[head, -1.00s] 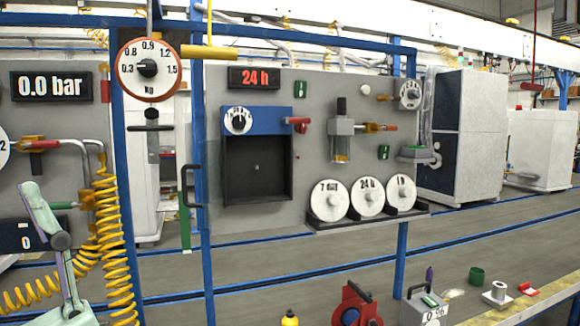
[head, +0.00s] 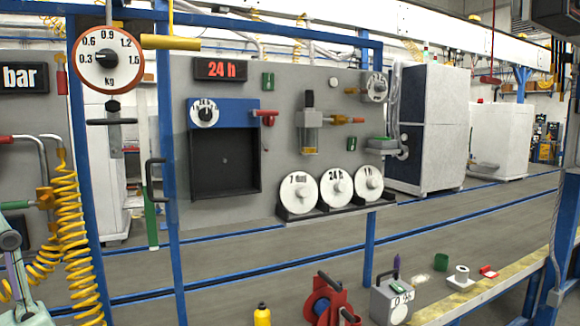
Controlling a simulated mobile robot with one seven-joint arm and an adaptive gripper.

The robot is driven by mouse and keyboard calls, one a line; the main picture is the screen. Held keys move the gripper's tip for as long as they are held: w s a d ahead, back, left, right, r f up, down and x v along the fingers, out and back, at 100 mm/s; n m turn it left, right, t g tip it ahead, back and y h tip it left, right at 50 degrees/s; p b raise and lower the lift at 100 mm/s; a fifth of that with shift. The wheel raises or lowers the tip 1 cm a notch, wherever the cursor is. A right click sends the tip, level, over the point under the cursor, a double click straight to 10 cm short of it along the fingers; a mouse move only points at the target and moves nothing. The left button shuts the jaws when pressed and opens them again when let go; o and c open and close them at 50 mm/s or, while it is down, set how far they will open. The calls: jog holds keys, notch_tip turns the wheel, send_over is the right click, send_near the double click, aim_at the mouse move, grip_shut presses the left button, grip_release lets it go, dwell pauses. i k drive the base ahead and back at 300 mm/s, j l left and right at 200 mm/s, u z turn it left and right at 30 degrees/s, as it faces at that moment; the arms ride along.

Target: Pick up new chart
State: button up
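Three round white charts sit side by side on a dark rack (head: 338,211) at the lower right of the grey panel. The left chart (head: 299,205) reads "7 day" and the middle chart (head: 336,200) reads "24 h". The right chart (head: 369,193) has a label too small to read surely. The recorder, with a blue top (head: 237,110) and a dark empty-looking recess (head: 228,175), is on the panel to their left, under a red "24 h" display (head: 220,69). A pale jointed arm shows at the lower left edge. My gripper is not in view.
A red reel (head: 328,300) and yellow bottle (head: 262,315) stand nearby. Blue posts (head: 172,240) frame the panel.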

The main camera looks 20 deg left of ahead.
aim_at(368, 183)
jog(key=i+l+u, duration=0.1)
jog(key=u, duration=0.6)
jog(key=i+l+u, duration=0.15)
jog(key=l+u, duration=0.15)
jog(key=i+l+u, duration=0.1)
jog(key=l+u, duration=0.45)
jog(key=i+l+u, duration=0.1)
jog(key=l, duration=0.55)
jog(key=l+u, duration=0.15)
jog(key=l, duration=1.1)
jog(key=i+l, duration=0.1)
jog(key=l, duration=0.5)
jog(key=i+l, duration=0.25)
jog(key=i, duration=0.2)
